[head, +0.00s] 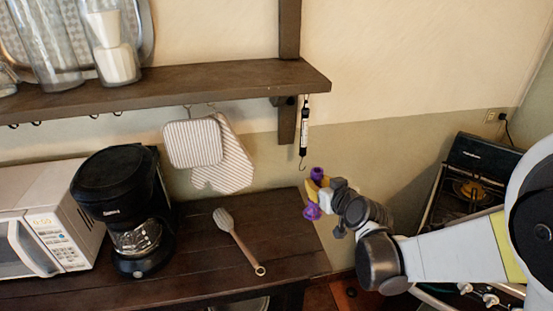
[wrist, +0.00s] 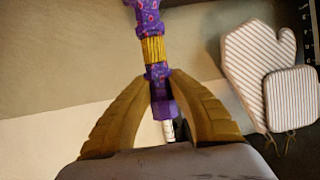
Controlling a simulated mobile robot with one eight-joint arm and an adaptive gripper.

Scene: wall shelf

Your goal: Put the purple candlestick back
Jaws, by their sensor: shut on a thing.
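The purple candlestick (head: 313,210) is in my gripper (head: 321,191), above the right end of the dark wooden counter in the head view. In the wrist view the candlestick (wrist: 150,22) is purple with small patterned spots and a yellow ribbed band. The two yellow fingers of my gripper (wrist: 160,85) close on its lower purple part from both sides. The wall shelf (head: 210,82) is above and to the left of my gripper. Part of the candlestick is hidden by the fingers.
A hanging scale (head: 304,130) is just above my gripper, under the shelf's end. Striped oven mitts (head: 193,143) hang left of it. The shelf's right part is clear; glass jars (head: 112,45) stand left.

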